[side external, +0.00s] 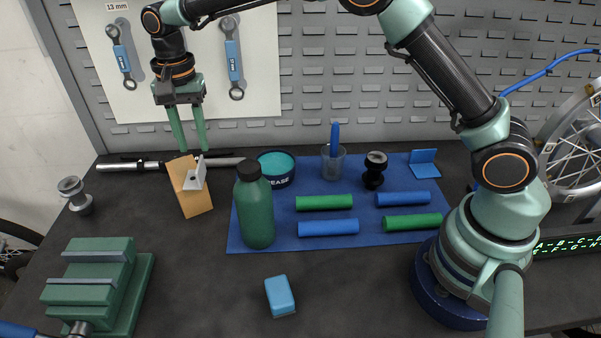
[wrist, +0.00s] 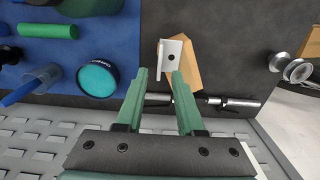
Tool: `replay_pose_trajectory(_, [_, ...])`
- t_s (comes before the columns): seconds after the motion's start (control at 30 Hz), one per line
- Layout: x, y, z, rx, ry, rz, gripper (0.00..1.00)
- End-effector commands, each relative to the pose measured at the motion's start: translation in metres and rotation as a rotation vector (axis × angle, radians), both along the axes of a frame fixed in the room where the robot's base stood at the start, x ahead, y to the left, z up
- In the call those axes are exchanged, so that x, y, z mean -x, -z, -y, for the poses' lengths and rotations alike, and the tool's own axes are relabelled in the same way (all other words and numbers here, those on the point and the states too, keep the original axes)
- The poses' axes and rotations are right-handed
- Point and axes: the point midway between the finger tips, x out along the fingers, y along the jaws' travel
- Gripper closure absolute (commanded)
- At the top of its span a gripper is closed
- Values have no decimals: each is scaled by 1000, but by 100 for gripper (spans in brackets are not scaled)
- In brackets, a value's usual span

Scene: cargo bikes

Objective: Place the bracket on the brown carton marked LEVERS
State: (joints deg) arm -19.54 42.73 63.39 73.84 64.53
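A pale silver L-shaped bracket (side external: 200,174) rests on the brown carton (side external: 193,204), left of the green bottle. Both also show in the wrist view, the bracket (wrist: 170,60) over the left part of the carton (wrist: 189,72). No LEVERS marking is legible on the carton. My gripper (side external: 193,149) is above and just behind the carton, pointing down, with its two fingers apart and nothing between them. In the wrist view its fingertips (wrist: 160,73) are apart near the bracket. A blue L-shaped piece (side external: 424,166) stands on the blue mat at right.
The blue mat (side external: 283,215) holds a green bottle (side external: 254,213), a grease tub (side external: 276,168), a cup and several grips. A green vise (side external: 98,285) and a blue block (side external: 280,296) are in front.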

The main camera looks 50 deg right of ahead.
Motion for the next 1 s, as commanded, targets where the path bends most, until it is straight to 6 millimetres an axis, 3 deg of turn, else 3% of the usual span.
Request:
replay_pose_trajectory(0.2, [0, -38, 0, -1, 0, 2, 63])
replay_pose_trajectory(0.47, [2, -60, 5, -4, -12, 11, 63])
replay_pose_trajectory(0.67, [21, -94, 38, -18, -119, 81, 63])
replay_pose_trajectory(0.8, [48, -117, 70, -18, -231, 153, 63])
replay_pose_trajectory(1.0, [95, -133, 110, 9, -389, 256, 63])
